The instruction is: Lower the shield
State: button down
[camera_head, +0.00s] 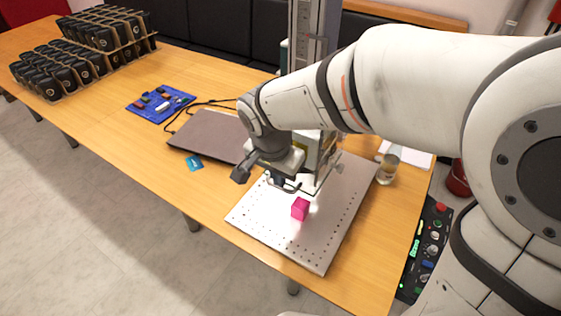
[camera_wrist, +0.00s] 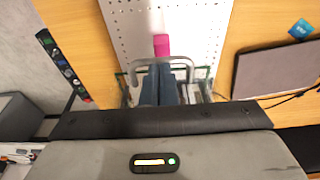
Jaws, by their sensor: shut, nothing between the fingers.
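The shield (camera_wrist: 122,88) is a clear, green-edged panel under the laser marker head. It has a bent grey metal handle (camera_wrist: 178,60), which also shows in the head view (camera_head: 287,187). My gripper (camera_wrist: 158,70) is shut and empty. Its fingertips are within the handle's outline in the wrist view, close to the bar; I cannot tell whether they touch it. In the head view my gripper (camera_head: 278,181) is at the front of the marker, above the perforated plate, and my arm hides much of the shield and marker.
A pink cube (camera_head: 300,209) sits on the perforated metal plate (camera_head: 318,252) below the handle. A closed laptop (camera_head: 205,137) and a blue card (camera_head: 194,164) lie to the left. A glass (camera_head: 388,168) and a control panel (camera_head: 427,250) are to the right.

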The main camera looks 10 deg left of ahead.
jog(key=shift+d, duration=0.2)
jog(key=shift+a, duration=0.1)
jog(key=shift+a+f+b, duration=0.1)
jog(key=shift+f+b, duration=0.25)
jog(key=shift+f, duration=0.05)
notch_tip(320, 180, down, 18)
jog(key=b, duration=1.4)
jog(key=shift+r+b, duration=0.25)
jog(key=shift+b, duration=0.1)
jog(key=shift+s+f, duration=0.1)
jog(key=shift+s, duration=0.05)
